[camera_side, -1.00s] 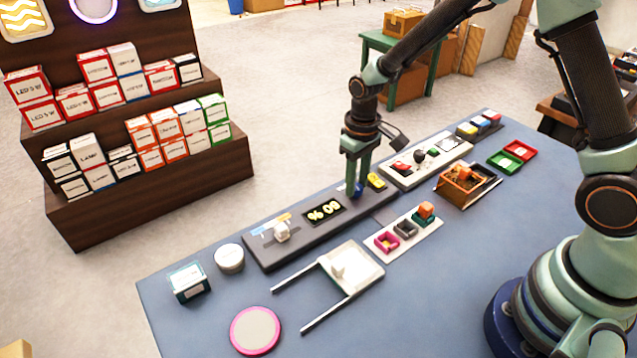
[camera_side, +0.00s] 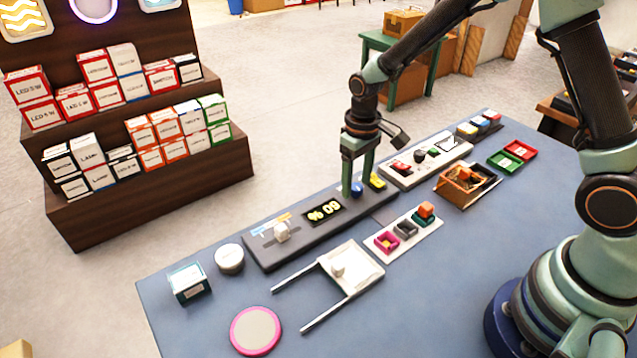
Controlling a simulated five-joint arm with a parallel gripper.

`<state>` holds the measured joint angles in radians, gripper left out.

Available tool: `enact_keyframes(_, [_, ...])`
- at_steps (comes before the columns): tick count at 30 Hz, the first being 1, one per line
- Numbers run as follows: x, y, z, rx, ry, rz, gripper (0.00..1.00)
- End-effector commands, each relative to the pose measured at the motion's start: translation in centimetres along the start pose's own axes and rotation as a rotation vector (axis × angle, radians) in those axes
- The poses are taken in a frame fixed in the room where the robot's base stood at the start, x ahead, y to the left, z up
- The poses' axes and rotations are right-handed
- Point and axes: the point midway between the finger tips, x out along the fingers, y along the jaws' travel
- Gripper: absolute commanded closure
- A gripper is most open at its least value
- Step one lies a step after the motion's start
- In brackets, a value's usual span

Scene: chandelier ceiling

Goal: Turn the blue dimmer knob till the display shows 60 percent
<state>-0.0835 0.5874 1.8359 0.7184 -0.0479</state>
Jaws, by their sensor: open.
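The blue dimmer knob (camera_side: 357,188) sits on the dark control panel (camera_side: 290,246), near its right end. The display (camera_side: 323,211) on the same panel is lit in yellow. Its characters look upside down from this side and appear to read 60 %. My gripper (camera_side: 358,186) is open at the knob, pointing down, with one finger to the left of it and the other to the right and behind. I see the knob between the fingers, and cannot tell whether a finger touches it.
A yellow part (camera_side: 377,181) is close to the right of my gripper. A white slider knob (camera_side: 281,231) stands on the panel's left. A white panel (camera_side: 426,161) with several controls lies beyond. A white tray with two rails (camera_side: 352,268) lies in front.

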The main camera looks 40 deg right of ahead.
Motion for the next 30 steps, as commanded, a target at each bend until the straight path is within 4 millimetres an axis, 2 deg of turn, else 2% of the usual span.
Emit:
enact_keyframes(5, [-2.5,0.0,-0.1,0.0,0.005,0.0,0.33])
enact_keyframes(12, [-7.5,0.0,-0.1,0.0,0.007,0.0,0.33])
enact_keyframes(18, [-10.5,0.0,-0.1,0.0,0.004,0.0,0.33])
enact_keyframes(24, [-11.8,0.0,0.0,0.0,0.001,0.0,0.33])
enact_keyframes(30, [-11.8,0.0,0.0,0.0,0.0,0.0,0.33])
